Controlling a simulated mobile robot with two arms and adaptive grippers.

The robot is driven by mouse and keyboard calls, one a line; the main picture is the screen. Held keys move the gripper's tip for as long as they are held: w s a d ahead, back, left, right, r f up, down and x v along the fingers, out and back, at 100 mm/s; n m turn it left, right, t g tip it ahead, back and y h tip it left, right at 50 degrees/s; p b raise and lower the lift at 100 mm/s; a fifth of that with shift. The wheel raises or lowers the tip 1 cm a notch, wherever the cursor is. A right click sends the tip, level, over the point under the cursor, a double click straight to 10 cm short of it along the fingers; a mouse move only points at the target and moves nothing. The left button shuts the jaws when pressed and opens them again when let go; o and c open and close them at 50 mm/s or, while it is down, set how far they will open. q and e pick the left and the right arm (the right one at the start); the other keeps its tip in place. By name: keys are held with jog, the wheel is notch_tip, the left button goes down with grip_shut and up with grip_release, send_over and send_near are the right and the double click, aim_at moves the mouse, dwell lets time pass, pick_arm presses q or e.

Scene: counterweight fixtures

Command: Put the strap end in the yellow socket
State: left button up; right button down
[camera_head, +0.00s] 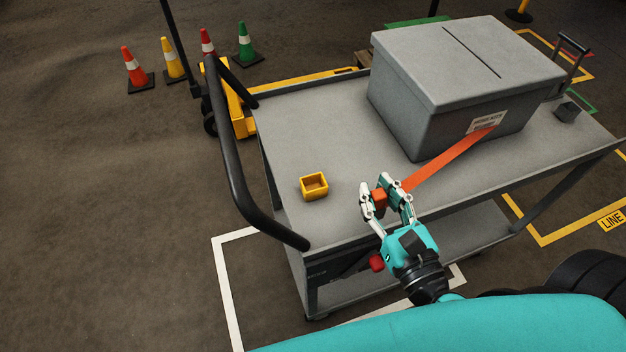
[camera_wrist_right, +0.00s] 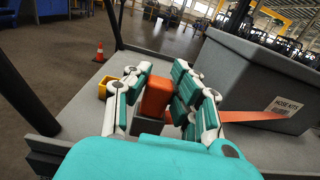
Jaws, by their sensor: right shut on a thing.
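My right gripper (camera_head: 387,194) is shut on the orange strap end (camera_head: 380,199), a block between its fingers above the cart top. In the right wrist view the strap end (camera_wrist_right: 157,97) stands upright between the fingers (camera_wrist_right: 158,95). The orange strap (camera_head: 447,162) runs taut from it up to the front of the grey box, below a white label. The yellow socket (camera_head: 314,186) is a small open-topped square cup on the cart, left of my right gripper and apart from it. It is partly hidden behind a finger in the wrist view (camera_wrist_right: 104,87). My left gripper is not in view.
The grey box (camera_head: 430,112) with a slotted lid fills the back right of the grey cart (camera_head: 291,131). A black handle rail (camera_head: 232,160) bounds the cart's left end. A small dark block (camera_head: 567,112) sits at the right. Cart top around the socket is clear.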

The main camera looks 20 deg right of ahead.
pick_arm(q)
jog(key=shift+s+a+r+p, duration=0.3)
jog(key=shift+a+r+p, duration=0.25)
jog(key=shift+p, duration=0.25)
pick_arm(e)
jog(key=shift+w+a+f, duration=0.8)
jog(key=shift+w+a, duration=0.45)
jog(key=shift+w, duration=0.7)
jog(key=shift+w+a+f, duration=0.8)
jog(key=shift+w+a, duration=0.45)
jog(key=shift+w, duration=0.65)
jog(key=shift+w+a+f, duration=0.8)
jog(key=shift+w+a, duration=0.45)
jog(key=shift+w, duration=0.7)
jog(key=shift+f, duration=0.2)
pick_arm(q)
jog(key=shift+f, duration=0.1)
pick_arm(e)
jog(key=c, duration=1.2)
grip_release()
jog(key=shift+o, duration=0.2)
